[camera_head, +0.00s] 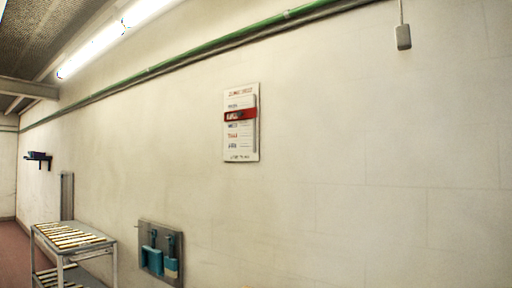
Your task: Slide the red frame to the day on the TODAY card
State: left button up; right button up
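A white calendar board (231,152) hangs on the wall near the middle of the view, with several printed rows too small to read surely. The red frame (240,115) sits across the upper part of the board, around its second row from the top. A grey vertical strip runs along the board's right side. I cannot make out a TODAY card. Neither of my grippers shows in this view.
A grey slatted rack (108,243) stands at the lower left. A grey panel with teal tools (145,228) hangs low on the wall. A small dark shelf (38,157) is at the far left. A grey box (403,38) hangs on a cord at the upper right.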

aim_at(247, 113)
jog(key=i+j+u, duration=0.15)
jog(key=i, duration=0.3)
jog(key=i+j+u, duration=0.15)
jog(key=i+j, duration=0.15)
jog(key=i, duration=0.15)
jog(key=i+j+u, duration=0.15)
jog(key=i, duration=0.35)
